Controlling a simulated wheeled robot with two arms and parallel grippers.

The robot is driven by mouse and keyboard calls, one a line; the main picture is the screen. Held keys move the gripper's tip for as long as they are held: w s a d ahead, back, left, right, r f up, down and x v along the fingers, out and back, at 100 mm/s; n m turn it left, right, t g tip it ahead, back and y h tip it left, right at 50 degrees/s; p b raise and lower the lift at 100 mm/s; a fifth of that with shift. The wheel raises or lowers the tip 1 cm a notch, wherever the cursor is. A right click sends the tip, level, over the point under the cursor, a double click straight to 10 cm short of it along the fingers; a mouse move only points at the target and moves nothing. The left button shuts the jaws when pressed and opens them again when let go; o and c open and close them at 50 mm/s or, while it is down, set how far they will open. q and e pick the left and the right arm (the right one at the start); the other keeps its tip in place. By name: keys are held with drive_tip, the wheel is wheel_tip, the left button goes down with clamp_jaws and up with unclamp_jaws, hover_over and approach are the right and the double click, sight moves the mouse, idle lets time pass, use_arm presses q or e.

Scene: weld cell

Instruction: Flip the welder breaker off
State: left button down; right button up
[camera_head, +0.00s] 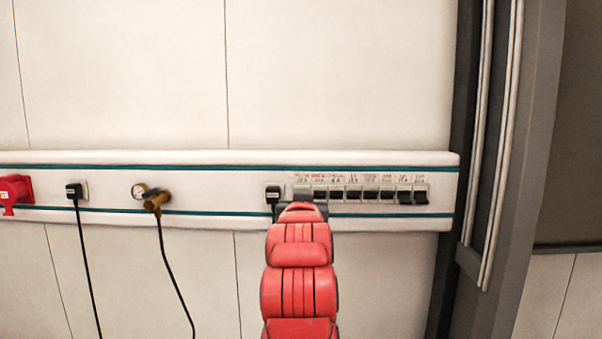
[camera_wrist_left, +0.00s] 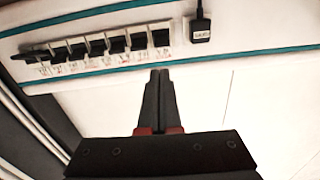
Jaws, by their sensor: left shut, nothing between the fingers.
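A row of black breaker switches (camera_head: 370,195) sits on the white wall rail, with small labels above that are too blurred to read, so I cannot tell which is the welder breaker. The row also shows upside down in the left wrist view (camera_wrist_left: 115,44). In the head view the two rightmost levers look lower than the others. My left gripper (camera_wrist_left: 160,72) is shut and empty, its tips just short of the row's end nearest a black plug. In the head view my red left arm hides most of the gripper (camera_head: 299,205) and part of that end. My right gripper is out of view.
The black plug (camera_head: 272,194) is close left of the breakers and shows in the wrist view (camera_wrist_left: 200,28). Further left are a brass gauge fitting (camera_head: 155,199), another plug (camera_head: 74,191) and a red socket (camera_head: 14,192). A dark post (camera_head: 512,150) stands right of the rail.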

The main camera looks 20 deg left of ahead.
use_arm(q)
drive_tip(key=shift+s+a+r+g, duration=0.1)
drive_tip(key=shift+s+r+g, duration=0.15)
drive_tip(key=shift+s, duration=0.15)
drive_tip(key=shift+s+a+r+g, duration=0.1)
drive_tip(key=shift+s+g, duration=0.15)
drive_tip(key=shift+s, duration=0.15)
drive_tip(key=shift+w, duration=0.1)
drive_tip(key=p+x, duration=0.5)
drive_tip(key=x, duration=0.3)
drive_tip(key=shift+w+a+r, duration=0.1)
drive_tip(key=shift+w, duration=0.3)
drive_tip(key=shift+w+a+f, duration=0.1)
drive_tip(key=shift+w+f, duration=0.1)
drive_tip(key=shift+w, duration=0.3)
